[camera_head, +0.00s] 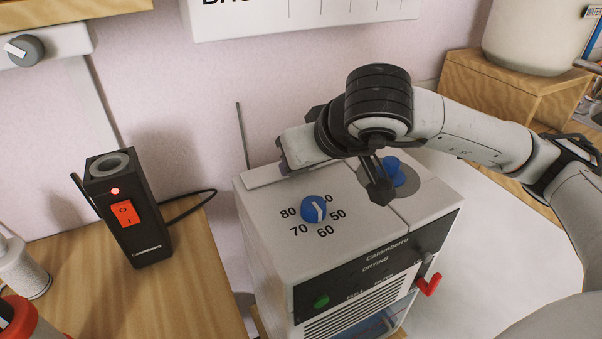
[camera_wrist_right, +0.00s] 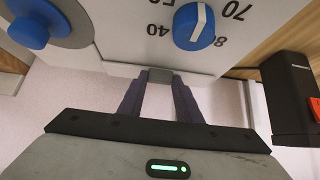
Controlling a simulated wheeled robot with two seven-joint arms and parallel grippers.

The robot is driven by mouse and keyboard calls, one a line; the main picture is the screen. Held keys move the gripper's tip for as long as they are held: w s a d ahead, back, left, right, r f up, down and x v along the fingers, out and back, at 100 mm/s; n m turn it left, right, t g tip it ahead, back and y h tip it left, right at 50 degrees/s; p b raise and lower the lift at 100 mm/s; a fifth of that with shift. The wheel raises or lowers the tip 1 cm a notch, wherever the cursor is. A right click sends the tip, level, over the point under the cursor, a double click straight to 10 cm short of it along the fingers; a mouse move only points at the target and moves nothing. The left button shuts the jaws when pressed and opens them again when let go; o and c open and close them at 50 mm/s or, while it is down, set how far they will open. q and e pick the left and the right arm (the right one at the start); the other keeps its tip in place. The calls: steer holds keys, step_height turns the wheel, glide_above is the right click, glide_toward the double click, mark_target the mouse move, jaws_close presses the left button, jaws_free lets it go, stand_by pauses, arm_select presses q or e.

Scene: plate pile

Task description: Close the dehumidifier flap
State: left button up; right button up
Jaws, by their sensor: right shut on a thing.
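The dehumidifier (camera_head: 280,235) is a white box with a blue dial (camera_head: 313,209) and a blue knob (camera_head: 391,171) on top. A pale strip (camera_head: 262,177) along its back top edge looks like the flap; how far it is open I cannot tell. My right gripper (camera_head: 285,165) is over that back edge, its fingers largely hidden by its own body. In the right wrist view, its fingertips (camera_wrist_right: 160,80) are shut on a small grey tab (camera_wrist_right: 160,76) at the edge of the top. The dial (camera_wrist_right: 195,26) lies beyond the fingers. My left gripper is not in view.
A black device with a red switch (camera_head: 125,213) stands on the wooden table, left of the dehumidifier. A thin rod (camera_head: 242,135) rises behind the box. The pink wall is close behind. A red lever (camera_head: 430,284) sticks out at the front right.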

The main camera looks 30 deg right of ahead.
steer(key=shift+r, duration=0.1)
steer(key=o, duration=1)
steer(key=shift+o, duration=0.2)
steer(key=p+v, duration=0.1)
steer(key=v, duration=0.9)
steer(key=shift+s, duration=0.15)
